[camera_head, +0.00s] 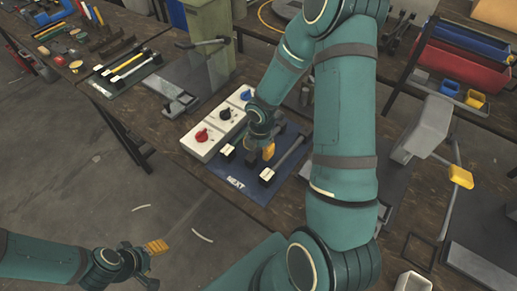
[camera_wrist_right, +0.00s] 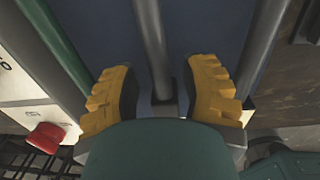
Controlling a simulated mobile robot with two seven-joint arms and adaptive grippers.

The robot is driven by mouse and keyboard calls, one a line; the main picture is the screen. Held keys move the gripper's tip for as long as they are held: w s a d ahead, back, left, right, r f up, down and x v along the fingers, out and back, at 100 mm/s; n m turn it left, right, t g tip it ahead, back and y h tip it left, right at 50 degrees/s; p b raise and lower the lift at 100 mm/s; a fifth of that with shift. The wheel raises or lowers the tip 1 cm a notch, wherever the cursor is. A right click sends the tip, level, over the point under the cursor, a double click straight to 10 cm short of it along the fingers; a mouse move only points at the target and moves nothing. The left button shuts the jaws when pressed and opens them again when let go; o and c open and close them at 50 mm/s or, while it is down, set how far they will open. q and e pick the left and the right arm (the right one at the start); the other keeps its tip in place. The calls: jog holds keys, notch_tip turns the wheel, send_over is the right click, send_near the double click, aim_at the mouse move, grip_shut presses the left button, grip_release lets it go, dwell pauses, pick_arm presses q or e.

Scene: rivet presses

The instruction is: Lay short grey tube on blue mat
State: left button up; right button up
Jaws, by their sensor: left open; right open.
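The blue mat (camera_head: 243,187), marked "NEXT", lies on the bench in the middle of the head view. My right gripper (camera_head: 263,150) is over it with its fingers pointing down. In the right wrist view its open yellow fingers (camera_wrist_right: 159,95) stand on either side of the end of a grey tube (camera_wrist_right: 152,40), apart from it. Another grey tube (camera_wrist_right: 260,50) runs at the right, and a green bar (camera_wrist_right: 58,45) at the left. I cannot tell which tube is the short one. My left gripper (camera_head: 151,264) is open and empty above the floor at lower left.
A white control box (camera_head: 203,137) with red, black and blue knobs stands left of the mat. A grey press (camera_head: 430,125) with a yellow-ended handle (camera_head: 461,176) stands at the right. Red and blue bins (camera_head: 465,65) are behind it. A dark board (camera_head: 125,70) holds rods at upper left.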

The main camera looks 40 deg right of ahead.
notch_tip(320, 180, up, 12)
jog(key=shift+s+f, duration=0.15)
jog(key=shift+s, duration=0.15)
jog(key=shift+d, duration=0.1)
dwell(0.4)
